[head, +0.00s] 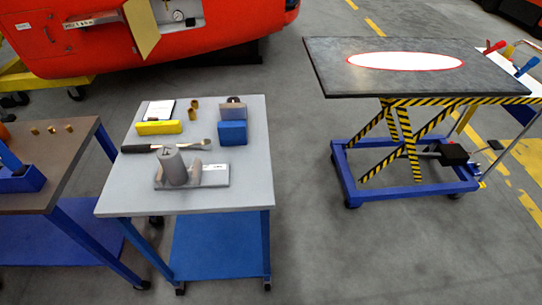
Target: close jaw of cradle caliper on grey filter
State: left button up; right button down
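A grey cylinder that looks like the grey filter (174,167) stands slightly tilted on the light grey table in the head view. It sits at the left part of a flat grey base, which looks like the cradle caliper (214,176). A small grey upright part, perhaps the jaw (196,168), is just right of the filter. I cannot tell whether it touches the filter. Neither of my grippers is in view.
The table (240,197) also bears a dark-handled tool (140,148), a yellow block (158,127), a blue block (232,132) and small brass pieces (194,108). A brown table (75,165) stands left, a lift table (330,75) right. Open floor lies between.

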aim_at(198, 165)
jog(key=z, duration=1.55)
jog(key=i, duration=0.35)
jog(key=u, duration=2.75)
